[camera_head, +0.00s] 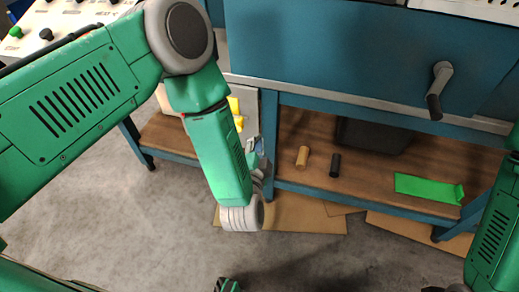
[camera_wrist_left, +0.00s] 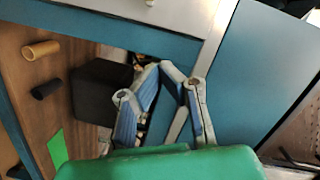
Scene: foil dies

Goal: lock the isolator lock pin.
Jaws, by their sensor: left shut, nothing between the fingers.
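A grey panel (camera_head: 268,112) with yellow parts (camera_head: 237,107) on it is at the workbench's left front, partly hidden behind my left forearm. I cannot make out which part is the lock pin. My left gripper (camera_head: 257,160) is beyond the end of the left arm, mostly hidden by it, near the panel's lower edge. In the left wrist view the left gripper (camera_wrist_left: 172,75) is shut and empty, in front of the blue bench. My right arm is at the right edge; its gripper is not in view.
The blue workbench (camera_head: 330,50) has a crank handle (camera_head: 439,90). Its wooden lower shelf holds a tan cylinder (camera_head: 302,156), a black cylinder (camera_head: 335,165), a dark box (camera_head: 375,135) and a green sheet (camera_head: 425,187). Cardboard (camera_head: 300,216) lies on the floor.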

